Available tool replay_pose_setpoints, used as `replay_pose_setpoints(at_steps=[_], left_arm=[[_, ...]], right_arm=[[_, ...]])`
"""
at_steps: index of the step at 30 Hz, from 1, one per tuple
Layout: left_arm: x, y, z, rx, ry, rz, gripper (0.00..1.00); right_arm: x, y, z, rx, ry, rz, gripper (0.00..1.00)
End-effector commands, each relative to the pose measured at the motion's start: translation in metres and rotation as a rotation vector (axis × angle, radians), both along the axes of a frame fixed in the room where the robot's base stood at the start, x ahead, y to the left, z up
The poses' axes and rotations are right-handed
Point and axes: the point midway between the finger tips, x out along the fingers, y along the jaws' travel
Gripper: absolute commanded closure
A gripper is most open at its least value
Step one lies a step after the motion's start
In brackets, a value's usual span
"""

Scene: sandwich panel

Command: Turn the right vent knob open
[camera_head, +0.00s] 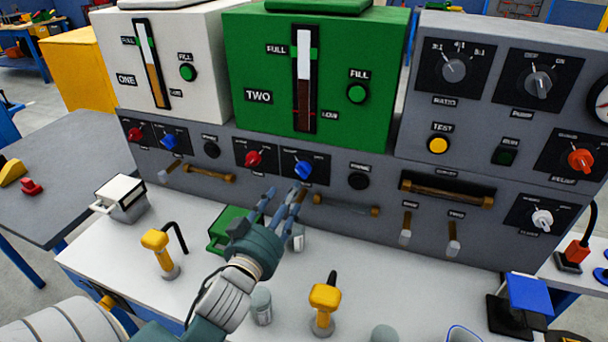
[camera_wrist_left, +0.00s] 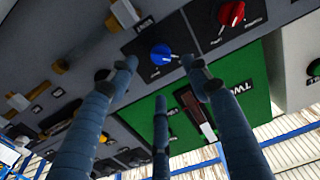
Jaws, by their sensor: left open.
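A blue knob (camera_head: 303,168) with a white pointer mark sits on a black plate on the grey panel, below the green tank TWO (camera_head: 265,70); it appears to be the right vent knob, though its label is too small to read. My left gripper (camera_head: 286,198) is open and empty, its fingers pointing up toward this knob from just below. In the left wrist view the blue knob (camera_wrist_left: 160,54) shows between and beyond the spread fingers (camera_wrist_left: 160,68), with no clear contact. A second blue knob (camera_head: 168,141) sits below the white tank. My right gripper is out of view.
Red knobs (camera_head: 253,158) sit left of each blue knob. A brass handle (camera_head: 346,205) juts from the panel right of my gripper. On the white bench stand a green container (camera_head: 228,226) and yellow-handled tools (camera_head: 324,296). The bench's front middle is partly clear.

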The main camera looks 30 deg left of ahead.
Motion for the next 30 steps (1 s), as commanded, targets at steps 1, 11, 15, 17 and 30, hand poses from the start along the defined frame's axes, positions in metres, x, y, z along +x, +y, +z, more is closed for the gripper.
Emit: replay_pose_setpoints(at_steps=[1,11,15,17,30], left_arm=[[0.006,0.001,0.001,0.001,-0.002,-0.001,0.51],[0.066,0.016,0.000,0.002,-0.001,0.000,0.51],[0.085,0.020,-0.001,0.001,0.001,0.000,0.51],[0.091,0.022,0.000,0.002,0.001,0.000,0.51],[0.099,0.024,0.000,0.000,0.003,0.001,0.57]], right_arm=[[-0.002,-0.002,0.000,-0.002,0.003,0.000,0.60],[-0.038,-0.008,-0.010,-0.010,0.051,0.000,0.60],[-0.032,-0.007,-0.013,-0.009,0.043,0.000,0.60],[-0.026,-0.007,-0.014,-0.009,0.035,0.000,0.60],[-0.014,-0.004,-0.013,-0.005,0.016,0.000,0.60]])
